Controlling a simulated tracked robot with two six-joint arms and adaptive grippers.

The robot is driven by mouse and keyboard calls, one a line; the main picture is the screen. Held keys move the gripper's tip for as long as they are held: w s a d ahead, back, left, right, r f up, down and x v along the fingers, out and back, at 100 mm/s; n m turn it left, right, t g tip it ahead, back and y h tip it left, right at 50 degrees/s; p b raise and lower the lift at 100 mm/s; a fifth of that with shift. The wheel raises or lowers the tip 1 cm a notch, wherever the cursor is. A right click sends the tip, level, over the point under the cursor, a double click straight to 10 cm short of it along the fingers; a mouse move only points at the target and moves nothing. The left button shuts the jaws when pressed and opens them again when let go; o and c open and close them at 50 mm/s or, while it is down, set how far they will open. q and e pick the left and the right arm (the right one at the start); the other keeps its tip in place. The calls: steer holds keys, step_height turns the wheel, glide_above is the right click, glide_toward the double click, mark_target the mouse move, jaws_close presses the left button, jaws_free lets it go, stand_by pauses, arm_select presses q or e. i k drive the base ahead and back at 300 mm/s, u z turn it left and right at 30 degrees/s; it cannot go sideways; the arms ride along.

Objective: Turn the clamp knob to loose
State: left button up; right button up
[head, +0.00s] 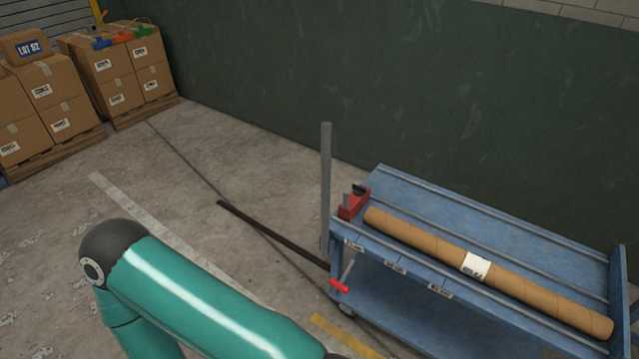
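A red clamp block (352,205) sits at the near left corner of a blue cart's top (400,190). A small black knob (360,189) shows on top of the clamp; its setting is too small to read. A long brown cardboard tube (420,236) with a white label lies along the cart top, its left end close to the clamp. A teal arm link of mine crosses the lower left, well apart from the clamp. Neither of my grippers is in view.
A grey upright post (326,180) stands at the cart's left end. A red-ended lever (340,286) sits low on that end. A dark bar (270,233) reaches left near the floor. Stacked cartons (120,75) stand at the back left. A dark green wall (380,80) runs behind.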

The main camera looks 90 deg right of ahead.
mark_target(358, 190)
steer(key=u, duration=0.05)
steer(key=i, duration=1.95)
steer(key=z, duration=1.65)
steer(key=i, duration=0.25)
steer(key=z, duration=2)
steer(key=k, duration=0.6)
steer(key=z, duration=0.35)
steer(key=i, duration=1.6)
steer(key=u, duration=0.4)
